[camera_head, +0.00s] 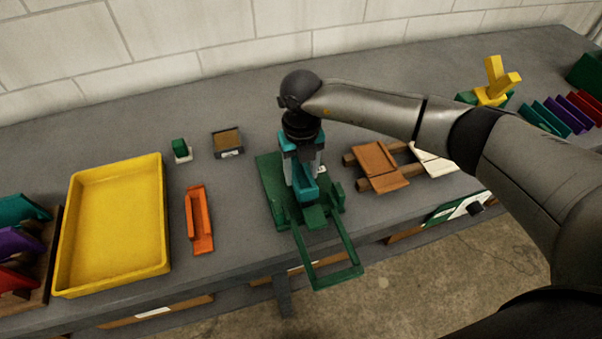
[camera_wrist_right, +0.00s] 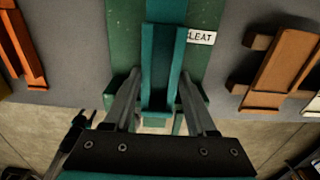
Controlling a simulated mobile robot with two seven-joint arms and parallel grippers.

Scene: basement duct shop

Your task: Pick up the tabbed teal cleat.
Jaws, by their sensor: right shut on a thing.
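The teal cleat (camera_head: 305,188) is a long channel-shaped piece at the green fixture (camera_head: 270,178) in the middle of the bench. In the right wrist view the cleat (camera_wrist_right: 159,55) runs lengthwise between my fingers, over the green base. Its tab cannot be made out clearly. My right gripper (camera_head: 303,170) comes down from above and is shut on the cleat; its fingers flank it in the right wrist view (camera_wrist_right: 158,95). I cannot tell whether the cleat is clear of the fixture. My left gripper is not in view.
The fixture's green handle (camera_head: 330,276) juts past the bench's front edge. A yellow tray (camera_head: 113,280) and an orange channel piece (camera_head: 201,220) lie left. A brown wooden piece (camera_head: 378,165) lies right. Bare bench shows behind the fixture.

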